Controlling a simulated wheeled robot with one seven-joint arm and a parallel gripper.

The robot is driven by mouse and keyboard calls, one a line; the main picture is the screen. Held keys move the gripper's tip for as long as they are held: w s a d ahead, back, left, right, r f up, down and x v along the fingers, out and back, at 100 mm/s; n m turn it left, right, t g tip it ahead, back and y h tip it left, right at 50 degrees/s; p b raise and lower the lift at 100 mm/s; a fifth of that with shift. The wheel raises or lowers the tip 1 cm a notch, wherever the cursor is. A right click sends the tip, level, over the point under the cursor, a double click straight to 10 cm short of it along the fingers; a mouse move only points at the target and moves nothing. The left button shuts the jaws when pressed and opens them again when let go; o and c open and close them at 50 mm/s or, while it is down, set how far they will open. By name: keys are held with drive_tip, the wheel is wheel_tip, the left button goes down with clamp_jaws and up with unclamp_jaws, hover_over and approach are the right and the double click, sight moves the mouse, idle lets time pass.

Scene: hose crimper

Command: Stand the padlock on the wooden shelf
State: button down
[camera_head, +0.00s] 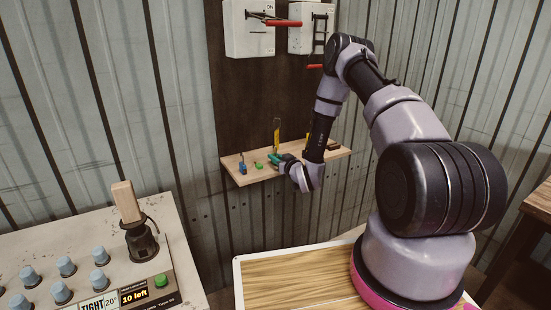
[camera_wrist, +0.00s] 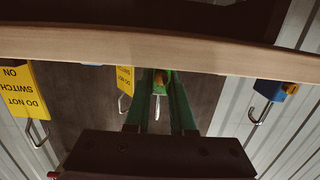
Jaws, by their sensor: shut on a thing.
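A small green padlock (camera_wrist: 162,78) with a metal shackle is between the green fingertips of my gripper (camera_wrist: 160,105) in the wrist view, which shows the scene upside down. My gripper is shut on it. The wooden shelf (camera_wrist: 60,42) crosses the top of the wrist view, right by the padlock. In the head view the shelf (camera_head: 268,176) is on the dark wall panel, and my gripper (camera_head: 274,160) is at its left half. The green padlock (camera_head: 258,165) shows just left of the fingertips. I cannot tell whether its base touches the shelf.
A blue padlock (camera_head: 242,168) stands at the shelf's left end; it also shows in the wrist view (camera_wrist: 270,90). Yellow tags (camera_head: 277,135) stand behind my gripper. Switch boxes (camera_head: 249,28) with red handles hang above. A control console (camera_head: 90,245) is at lower left.

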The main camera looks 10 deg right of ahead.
drive_tip(key=c, duration=0.8)
unclamp_jaws()
drive_tip(key=shift+f, duration=0.1)
drive_tip(key=shift+o, duration=0.2)
